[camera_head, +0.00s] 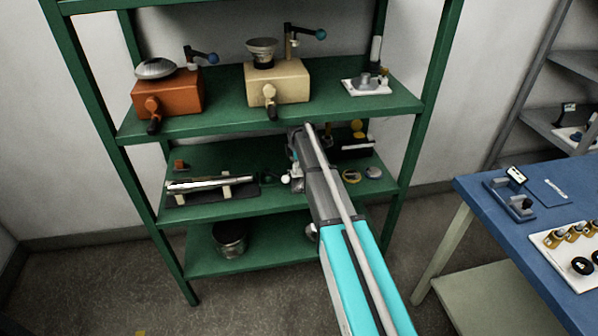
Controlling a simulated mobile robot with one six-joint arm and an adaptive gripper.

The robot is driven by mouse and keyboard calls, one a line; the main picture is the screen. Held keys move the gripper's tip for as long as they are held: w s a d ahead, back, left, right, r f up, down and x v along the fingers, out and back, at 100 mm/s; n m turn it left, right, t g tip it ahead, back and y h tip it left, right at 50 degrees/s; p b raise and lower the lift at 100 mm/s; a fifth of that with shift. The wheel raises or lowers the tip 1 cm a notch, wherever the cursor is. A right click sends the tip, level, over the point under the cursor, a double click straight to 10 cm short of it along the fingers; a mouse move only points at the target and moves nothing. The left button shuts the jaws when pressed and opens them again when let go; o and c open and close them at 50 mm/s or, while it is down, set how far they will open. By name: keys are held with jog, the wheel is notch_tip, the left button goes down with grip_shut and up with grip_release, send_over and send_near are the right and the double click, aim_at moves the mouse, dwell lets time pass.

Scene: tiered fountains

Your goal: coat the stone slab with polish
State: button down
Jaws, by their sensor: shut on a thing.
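My gripper (294,166) is at the middle level of a green shelf unit, at the far end of my turquoise and grey arm. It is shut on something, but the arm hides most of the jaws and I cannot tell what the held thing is. Small white and dark parts show beside it, just above the board. I cannot make out a stone slab or a polish container with certainty. A white plate (352,88) with a grey piece on it lies on the upper board, right side.
The green shelf (225,103) carries an orange-brown box (180,98) and a cream box (290,92), both with levers. A blue table (510,240) with several jars stands right.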

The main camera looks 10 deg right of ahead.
jog(key=shift+s+f+b, duration=0.1)
jog(key=shift+f+b, duration=0.5)
jog(key=shift+f, duration=0.2)
jog(key=shift+f+b, duration=0.6)
dwell(0.7)
jog(key=shift+d, duration=0.15)
jog(key=shift+d+r, duration=0.15)
jog(key=shift+d, duration=1.55)
jog(key=shift+d, duration=0.1)
jog(key=shift+d, duration=1.75)
jog(key=shift+w, duration=0.6)
